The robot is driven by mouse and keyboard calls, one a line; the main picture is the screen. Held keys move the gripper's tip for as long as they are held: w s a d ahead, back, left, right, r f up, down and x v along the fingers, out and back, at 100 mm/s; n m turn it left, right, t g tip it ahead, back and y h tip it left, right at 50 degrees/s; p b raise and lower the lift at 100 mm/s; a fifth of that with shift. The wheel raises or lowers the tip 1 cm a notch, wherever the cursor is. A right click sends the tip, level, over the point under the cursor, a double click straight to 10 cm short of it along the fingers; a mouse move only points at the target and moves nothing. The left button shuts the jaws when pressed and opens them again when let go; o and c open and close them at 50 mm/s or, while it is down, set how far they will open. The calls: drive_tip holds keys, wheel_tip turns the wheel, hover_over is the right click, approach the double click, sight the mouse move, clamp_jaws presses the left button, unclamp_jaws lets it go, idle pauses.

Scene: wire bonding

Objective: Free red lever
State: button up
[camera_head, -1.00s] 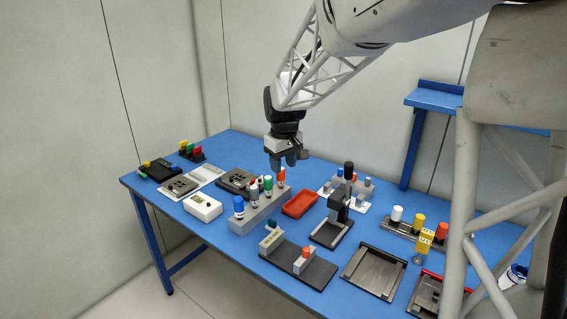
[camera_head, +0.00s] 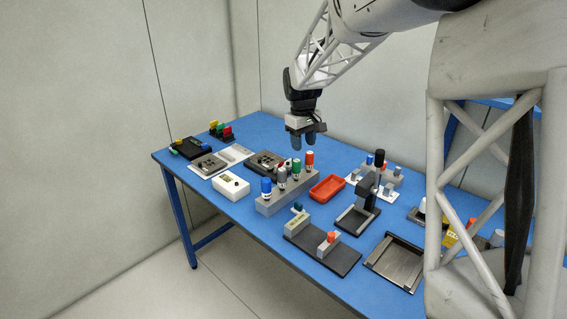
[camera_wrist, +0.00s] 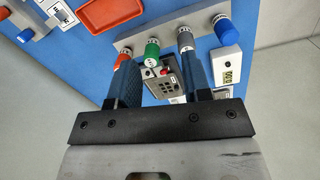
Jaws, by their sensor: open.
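A small red block (camera_head: 227,130) stands among green and yellow ones on a black holder (camera_head: 219,136) at the table's far left corner. I cannot tell whether it is the red lever. In the wrist view a small red knob (camera_wrist: 163,71) shows on a grey device between my fingers. My gripper (camera_head: 303,144) is open and empty. It hangs above the table, over the back end of a grey rack (camera_head: 275,204) of coloured-handled tools. In the wrist view my gripper (camera_wrist: 157,58) has its fingers spread, close to the rack's orange tool (camera_wrist: 123,57) and grey tool (camera_wrist: 185,38).
A white box (camera_head: 231,186), a red tray (camera_head: 327,188) and a black plate with an orange-topped block (camera_head: 331,238) surround the rack. A black stand (camera_head: 363,205) rises to the right.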

sight(282, 162)
drive_tip(key=w+a+f+g, duration=0.1)
drive_tip(key=w+a+f, duration=0.1)
drive_tip(key=w, duration=0.3)
drive_tip(key=w+a+f+n+g+h, duration=0.1)
drive_tip(key=w+a+f, duration=0.2)
drive_tip(key=w, duration=0.2)
drive_tip(key=w+a+f+n+h, duration=0.1)
drive_tip(key=w+a+f, duration=0.1)
drive_tip(key=w, duration=0.3)
drive_tip(key=shift+w+a+f+g, duration=0.15)
drive_tip(key=shift+f+g, duration=0.25)
drive_tip(key=shift+f, duration=0.45)
drive_tip(key=shift+w+a+f+h, duration=0.3)
drive_tip(key=shift+w+a+f, duration=0.05)
drive_tip(key=shift+w+f, duration=0.05)
drive_tip(key=shift+f, duration=0.1)
drive_tip(key=shift+x, duration=3.8)
drive_tip(key=shift+s, duration=0.1)
clamp_jaws()
